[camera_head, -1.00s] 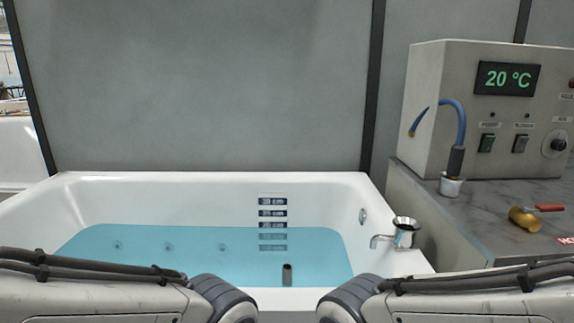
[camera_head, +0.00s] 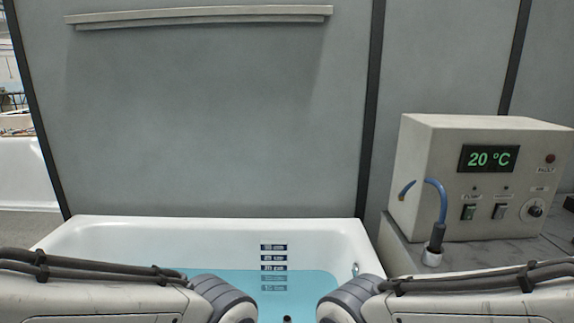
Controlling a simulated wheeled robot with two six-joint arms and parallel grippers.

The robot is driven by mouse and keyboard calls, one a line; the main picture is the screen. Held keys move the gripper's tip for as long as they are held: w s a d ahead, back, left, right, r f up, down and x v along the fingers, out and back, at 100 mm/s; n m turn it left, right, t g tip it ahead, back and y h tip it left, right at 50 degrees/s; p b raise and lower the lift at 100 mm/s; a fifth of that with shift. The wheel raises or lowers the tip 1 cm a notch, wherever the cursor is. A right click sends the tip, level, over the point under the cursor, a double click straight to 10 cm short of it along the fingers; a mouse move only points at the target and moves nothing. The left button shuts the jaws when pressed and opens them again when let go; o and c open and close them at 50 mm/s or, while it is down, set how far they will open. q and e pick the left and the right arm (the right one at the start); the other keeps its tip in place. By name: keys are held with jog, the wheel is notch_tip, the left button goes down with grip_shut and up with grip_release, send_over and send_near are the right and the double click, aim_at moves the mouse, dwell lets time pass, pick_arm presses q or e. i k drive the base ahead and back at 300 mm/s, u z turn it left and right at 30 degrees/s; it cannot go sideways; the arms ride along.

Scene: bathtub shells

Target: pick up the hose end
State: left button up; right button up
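The blue hose (camera_head: 437,187) curves out of the left side of the control box and bends down on the right. Its dark end (camera_head: 437,238) points down into a small white holder (camera_head: 432,257) on the grey counter. My two arms come in from the lower left and lower right. Both grippers are out of view, and neither arm is near the hose end in the picture.
The control box (camera_head: 425,150) reads 20 °C and stands on the counter (camera_head: 398,247). A white bathtub (camera_head: 120,232) holds blue water (camera_head: 300,287). A grey wall panel (camera_head: 215,120) with a rail (camera_head: 200,17) stands behind it.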

aim_at(439, 227)
jog(key=z, duration=1.4)
jog(key=k, duration=0.75)
jog(key=z, duration=1)
jog(key=k, duration=0.5)
jog(key=z, duration=0.3)
jog(key=i, duration=1.65)
jog(key=u, duration=0.85)
jog(key=i, duration=0.9)
jog(key=u, duration=1.6)
jog(key=i, duration=0.65)
jog(key=u, duration=0.65)
